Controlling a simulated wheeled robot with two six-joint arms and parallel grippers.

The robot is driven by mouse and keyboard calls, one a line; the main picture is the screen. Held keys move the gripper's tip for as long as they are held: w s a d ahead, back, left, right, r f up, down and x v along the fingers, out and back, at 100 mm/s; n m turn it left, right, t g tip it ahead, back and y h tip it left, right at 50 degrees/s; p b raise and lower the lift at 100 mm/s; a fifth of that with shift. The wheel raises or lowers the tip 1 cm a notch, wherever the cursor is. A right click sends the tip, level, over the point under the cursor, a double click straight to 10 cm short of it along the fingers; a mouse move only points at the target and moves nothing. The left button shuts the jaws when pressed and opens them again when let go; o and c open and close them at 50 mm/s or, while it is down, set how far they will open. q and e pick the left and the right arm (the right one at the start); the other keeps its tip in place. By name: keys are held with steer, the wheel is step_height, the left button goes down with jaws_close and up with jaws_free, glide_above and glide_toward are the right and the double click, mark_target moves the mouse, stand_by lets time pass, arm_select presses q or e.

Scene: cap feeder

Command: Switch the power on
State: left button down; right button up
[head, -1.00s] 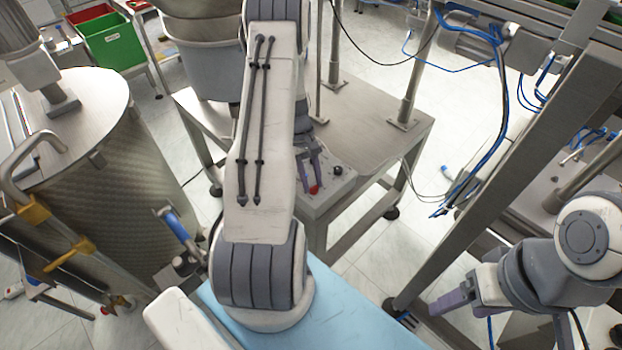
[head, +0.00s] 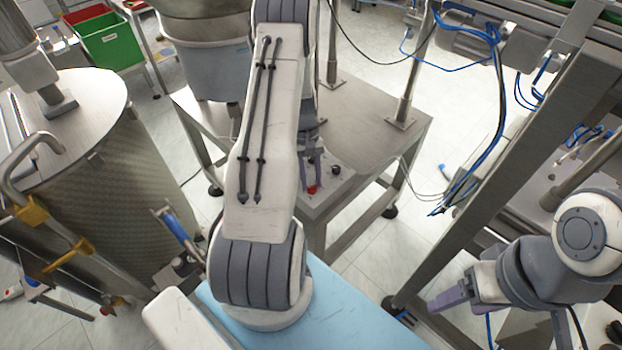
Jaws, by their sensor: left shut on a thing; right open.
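A grey control box (head: 328,196) sits on the near corner of the steel table, with a red knob (head: 312,189) and a black knob (head: 336,170) on its top. My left gripper (head: 312,184) points down at the box, its purple fingers close together at the red knob. It appears shut on this knob, though the contact is small and partly hidden by my arm. My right gripper (head: 442,302) is at the lower right, away from the box; it is open and empty, with its fingers partly overlapping in this view.
The steel table (head: 372,125) carries upright posts and a large grey bin (head: 205,75). A big steel drum (head: 120,190) stands at left. A slanted steel frame (head: 490,190) with blue tubes is between the table and my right arm.

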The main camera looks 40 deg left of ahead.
arm_select(q)
steer(key=c, duration=0.5)
jaws_free()
steer(key=b+v, duration=0.1)
steer(key=v, duration=0.9)
steer(key=shift+w+r, duration=0.1)
steer(key=shift+r, duration=0.2)
steer(key=s+d+r+m+y, duration=0.1)
steer(key=d+r+m, duration=0.4)
steer(key=d, duration=0.7)
steer(key=s+d+r+m+y, duration=0.15)
steer(key=d+r+m, duration=0.3)
steer(key=d, duration=0.75)
steer(key=s+d+r+m+t, duration=0.1)
steer(key=s+d+m, duration=0.2)
steer(key=s, duration=0.2)
steer(key=s+d+r+m, duration=0.1)
steer(key=s+d+m, duration=0.2)
steer(key=s, duration=0.3)
steer(key=s+d+r+m+t, duration=0.1)
steer(key=s+d+m, duration=0.2)
steer(key=s+d, duration=0.2)
steer(key=shift+s+d+r+t, duration=0.15)
steer(key=shift+s+t, duration=0.15)
steer(key=shift+s, duration=0.35)
